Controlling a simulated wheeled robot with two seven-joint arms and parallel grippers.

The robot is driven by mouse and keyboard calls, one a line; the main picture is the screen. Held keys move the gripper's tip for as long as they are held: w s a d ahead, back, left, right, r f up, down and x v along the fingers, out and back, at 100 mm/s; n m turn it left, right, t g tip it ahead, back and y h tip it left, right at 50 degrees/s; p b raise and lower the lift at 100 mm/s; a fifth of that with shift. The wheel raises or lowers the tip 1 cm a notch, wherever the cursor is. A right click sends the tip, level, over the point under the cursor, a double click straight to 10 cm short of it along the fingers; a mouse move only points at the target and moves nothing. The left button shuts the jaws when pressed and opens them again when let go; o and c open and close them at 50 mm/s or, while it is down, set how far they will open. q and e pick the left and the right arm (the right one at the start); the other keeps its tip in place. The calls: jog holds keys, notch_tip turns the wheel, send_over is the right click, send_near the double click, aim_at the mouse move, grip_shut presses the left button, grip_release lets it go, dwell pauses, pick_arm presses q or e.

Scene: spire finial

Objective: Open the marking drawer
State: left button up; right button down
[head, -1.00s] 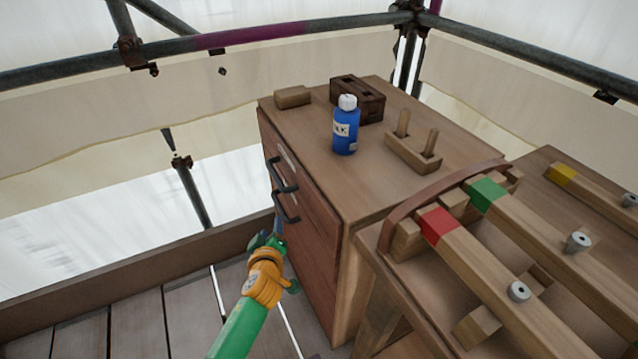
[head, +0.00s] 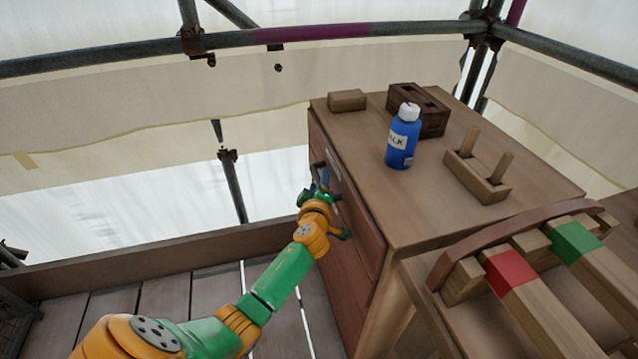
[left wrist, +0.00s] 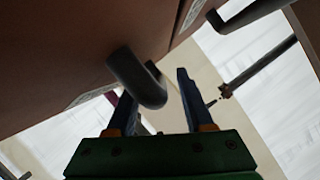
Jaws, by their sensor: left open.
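The wooden cabinet (head: 362,240) has drawers in its reddish-brown front, with dark bar handles and small pale labels too small to read. I cannot tell which drawer is the marking drawer. My left gripper (head: 318,190) is at the upper part of this front, by a dark handle, and partly hides the handle area. In the left wrist view, the open fingers (left wrist: 167,76) point up beside a near dark handle (left wrist: 138,80), which overlaps the left finger. A second handle (left wrist: 248,14) shows farther right. No drawer looks pulled out. My right gripper is not in view.
On the cabinet top stand a blue bottle (head: 402,140), a dark slotted block (head: 420,112), a small wooden block (head: 347,100) and a two-peg holder (head: 477,172). A bench with red- and green-banded beams (head: 512,272) is at right. Scaffold poles (head: 230,41) run behind.

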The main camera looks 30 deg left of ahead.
pick_arm(q)
jog(key=shift+c, duration=0.3)
grip_shut()
dwell(1.2)
